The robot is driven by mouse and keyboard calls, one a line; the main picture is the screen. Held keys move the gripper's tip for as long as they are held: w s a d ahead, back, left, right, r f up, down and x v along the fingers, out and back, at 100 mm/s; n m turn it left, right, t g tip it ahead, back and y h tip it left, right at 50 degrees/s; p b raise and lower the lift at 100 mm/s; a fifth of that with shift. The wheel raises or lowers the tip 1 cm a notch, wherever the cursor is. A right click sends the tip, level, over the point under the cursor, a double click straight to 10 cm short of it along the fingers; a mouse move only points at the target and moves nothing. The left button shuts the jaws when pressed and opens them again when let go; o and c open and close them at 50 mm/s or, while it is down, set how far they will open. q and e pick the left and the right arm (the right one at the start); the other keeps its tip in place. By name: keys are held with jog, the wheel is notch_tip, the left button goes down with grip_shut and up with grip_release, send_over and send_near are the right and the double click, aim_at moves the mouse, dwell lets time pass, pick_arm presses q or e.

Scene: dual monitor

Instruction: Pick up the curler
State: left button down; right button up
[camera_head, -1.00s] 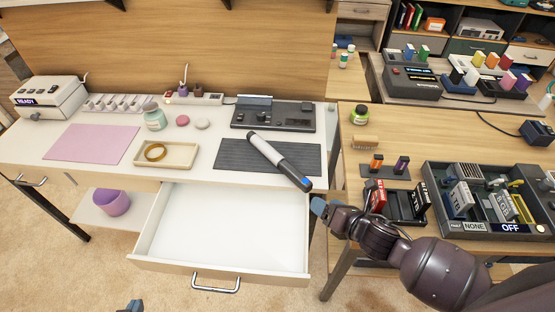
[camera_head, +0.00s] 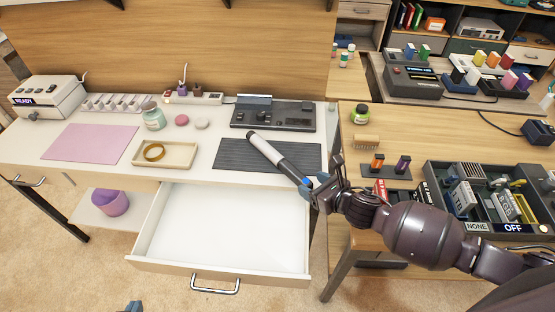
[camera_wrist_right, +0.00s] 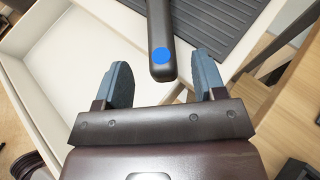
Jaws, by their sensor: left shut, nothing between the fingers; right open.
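My right gripper (camera_head: 314,187) is open at the handle's near end.
An open, empty white drawer (camera_head: 225,220) juts out below the mat. A tray with a gold ring (camera_head: 185,160) and a pink mat (camera_head: 92,143) lie to the left. On the right table are several cartridges and a dark crate (camera_head: 440,200).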

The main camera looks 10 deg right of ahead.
aim_at(303, 179)
jog(key=x, duration=0.5)
jog(key=shift+r+b, duration=0.1)
jog(key=shift+b, duration=0.25)
jog(key=shift+d, duration=0.1)
jog(key=shift+r, duration=0.1)
grip_shut()
